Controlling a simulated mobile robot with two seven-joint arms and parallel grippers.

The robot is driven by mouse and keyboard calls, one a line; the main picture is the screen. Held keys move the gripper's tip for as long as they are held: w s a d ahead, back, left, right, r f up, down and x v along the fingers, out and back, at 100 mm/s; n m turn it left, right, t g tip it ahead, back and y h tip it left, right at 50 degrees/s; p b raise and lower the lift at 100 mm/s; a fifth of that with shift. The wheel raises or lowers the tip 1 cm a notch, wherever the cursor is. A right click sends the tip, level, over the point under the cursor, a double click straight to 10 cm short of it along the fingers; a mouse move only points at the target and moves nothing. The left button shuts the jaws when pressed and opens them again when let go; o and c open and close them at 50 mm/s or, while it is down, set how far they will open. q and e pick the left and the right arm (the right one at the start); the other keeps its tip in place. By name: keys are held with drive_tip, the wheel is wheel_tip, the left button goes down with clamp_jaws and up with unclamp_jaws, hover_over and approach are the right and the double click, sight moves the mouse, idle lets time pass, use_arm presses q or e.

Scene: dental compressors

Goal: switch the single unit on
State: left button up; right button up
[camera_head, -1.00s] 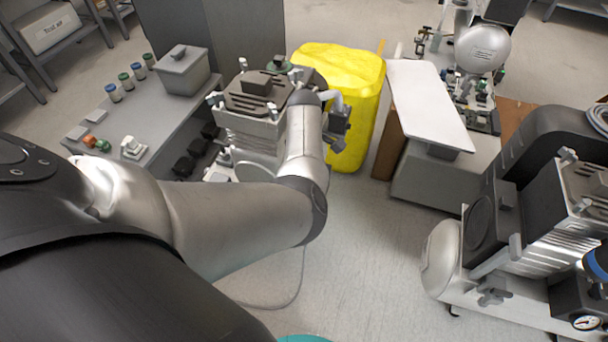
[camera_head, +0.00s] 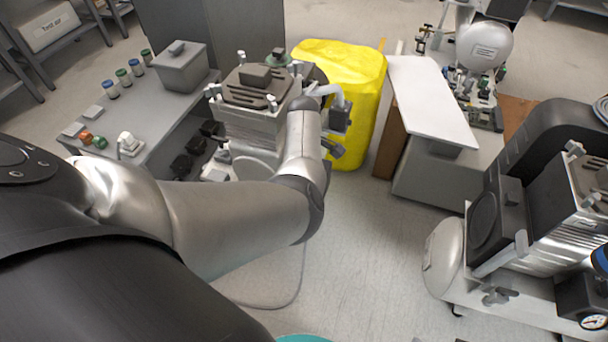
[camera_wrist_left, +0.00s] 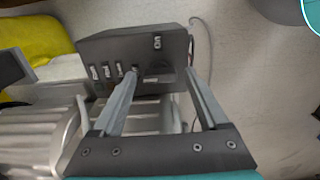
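A compressor with a dark ribbed top (camera_head: 258,88) stands behind my left forearm in the head view, beside a yellow container. In the left wrist view, a black switch box (camera_wrist_left: 110,48) sits beside ribbed metal parts. It has a row of small switches (camera_wrist_left: 107,71) and a separate switch (camera_wrist_left: 157,42) near its right end. My left gripper (camera_wrist_left: 160,72) is open, with its two fingers apart and nothing between them. Its fingertips overlap the lower face of the box in this view; I cannot tell whether they touch. The head view hides this gripper behind my arm. My right gripper is not in view.
The yellow container (camera_head: 345,75) stands behind the compressor. A grey bench (camera_head: 165,105) with small bottles and a lidded box is at left. Another compressor (camera_head: 540,220) stands at right, and a white board (camera_head: 430,100) lies at back. The floor (camera_head: 365,260) between is clear.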

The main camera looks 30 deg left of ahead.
use_arm(q)
clamp_jaws()
idle(0.4)
